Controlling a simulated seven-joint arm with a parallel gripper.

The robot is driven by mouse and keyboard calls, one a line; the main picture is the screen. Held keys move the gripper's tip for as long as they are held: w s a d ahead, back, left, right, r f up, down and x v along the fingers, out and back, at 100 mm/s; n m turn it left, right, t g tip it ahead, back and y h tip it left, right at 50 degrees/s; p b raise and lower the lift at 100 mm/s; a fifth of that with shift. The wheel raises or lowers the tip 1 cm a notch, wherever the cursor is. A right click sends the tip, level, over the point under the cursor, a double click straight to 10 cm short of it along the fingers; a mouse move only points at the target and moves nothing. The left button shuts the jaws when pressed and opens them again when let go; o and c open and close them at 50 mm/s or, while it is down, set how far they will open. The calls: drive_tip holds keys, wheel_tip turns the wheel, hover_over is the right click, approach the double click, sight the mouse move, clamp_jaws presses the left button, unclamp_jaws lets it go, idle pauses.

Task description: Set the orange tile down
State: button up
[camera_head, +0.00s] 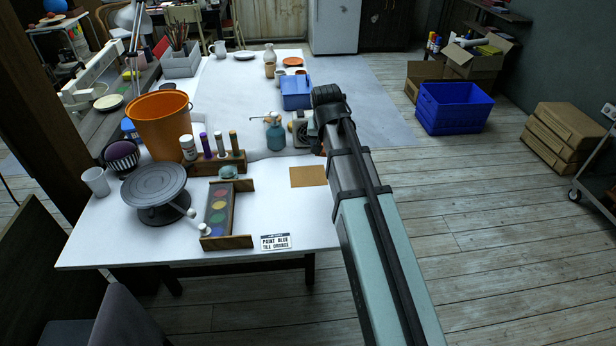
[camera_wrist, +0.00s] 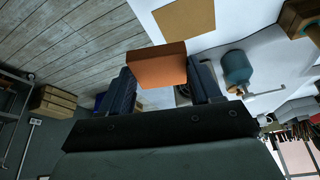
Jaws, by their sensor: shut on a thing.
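My gripper (camera_wrist: 161,68) is shut on the orange tile (camera_wrist: 157,63), which sits between its two fingers in the wrist view. The tile is held above the white table, and its exact height is hard to tell. A flat tan square (camera_head: 308,176) lies on the table near its right edge. It also shows at the top of the wrist view (camera_wrist: 184,18), beyond the tile and apart from it in the picture. In the head view my arm hides most of the gripper, and the tile cannot be made out clearly.
A teal bottle (camera_head: 275,134) stands close to the gripper; a blue box (camera_head: 296,92) is behind. Left are a paint palette (camera_head: 217,212), a wooden holder with bottles (camera_head: 217,162), a turntable (camera_head: 155,188) and an orange bucket (camera_head: 160,122). A printed card (camera_head: 275,242) lies at the front edge.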

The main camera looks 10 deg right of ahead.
drive_tip(key=n, duration=0.2)
hover_over(308, 176)
drive_tip(key=s, duration=0.2)
wheel_tip(308, 176, down, 7)
drive_tip(key=y, duration=0.1)
drive_tip(key=shift+n, duration=0.3)
drive_tip(key=shift+w+f, duration=0.15)
drive_tip(key=shift+f, duration=1.55)
drive_tip(key=shift+w+f, duration=0.15)
drive_tip(key=shift+f, duration=1.6)
drive_tip(key=shift+w+f, duration=0.15)
drive_tip(key=shift+f, duration=1.55)
drive_tip(key=shift+f, duration=0.1)
drive_tip(key=o, duration=1.1)
drive_tip(key=v, duration=1.2)
